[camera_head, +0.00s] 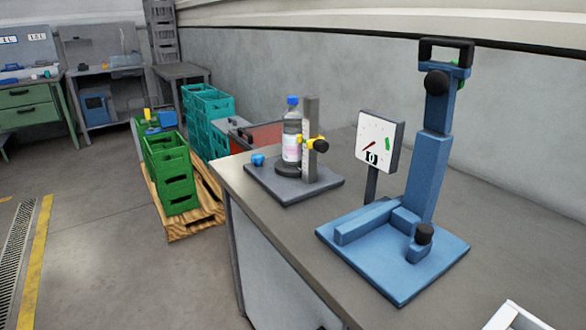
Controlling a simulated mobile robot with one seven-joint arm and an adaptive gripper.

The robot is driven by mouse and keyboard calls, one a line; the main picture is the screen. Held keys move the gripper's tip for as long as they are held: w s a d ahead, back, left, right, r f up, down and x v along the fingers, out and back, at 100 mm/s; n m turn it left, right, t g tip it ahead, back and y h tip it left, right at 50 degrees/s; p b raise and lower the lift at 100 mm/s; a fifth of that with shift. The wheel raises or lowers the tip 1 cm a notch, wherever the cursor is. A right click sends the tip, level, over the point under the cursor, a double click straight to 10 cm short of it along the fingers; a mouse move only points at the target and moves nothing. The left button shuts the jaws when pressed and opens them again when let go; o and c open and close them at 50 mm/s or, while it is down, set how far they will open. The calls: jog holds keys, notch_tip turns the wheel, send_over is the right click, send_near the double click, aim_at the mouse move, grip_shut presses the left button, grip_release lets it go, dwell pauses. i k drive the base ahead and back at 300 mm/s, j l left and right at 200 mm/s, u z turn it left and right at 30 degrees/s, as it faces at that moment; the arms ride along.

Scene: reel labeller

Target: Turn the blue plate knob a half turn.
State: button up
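A small blue knob (258,160) sits at the back left corner of a dark grey plate (285,192) on the bench. On this plate a bottle with a blue cap (292,130) stands beside a grey post (309,140) with a yellow clamp and a black knob (321,145). To the right, a blue base plate (400,284) carries a tilted blue column (428,175). A black knob (424,233) sits low on this stand, and another black knob (437,83) is near its top. My gripper is not in view.
A white dial panel (380,138) stands on a dark post between the two plates. A white-edged object (515,318) is cut off at the lower right. Green crates (173,180) stand on a wooden pallet left of the bench (285,240). The bench front between the plates is clear.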

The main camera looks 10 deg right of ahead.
aim_at(258, 159)
jog(key=i+j+z, duration=0.4)
jog(key=j, duration=0.25)
jog(key=i+j+z, duration=0.15)
jog(key=j, duration=0.2)
jog(key=i+j+z, duration=0.2)
jog(key=j, duration=0.2)
jog(key=i+j+z, duration=0.2)
jog(key=j, duration=0.2)
jog(key=j+z, duration=0.2)
jog(key=j, duration=0.25)
jog(key=i, duration=0.5)
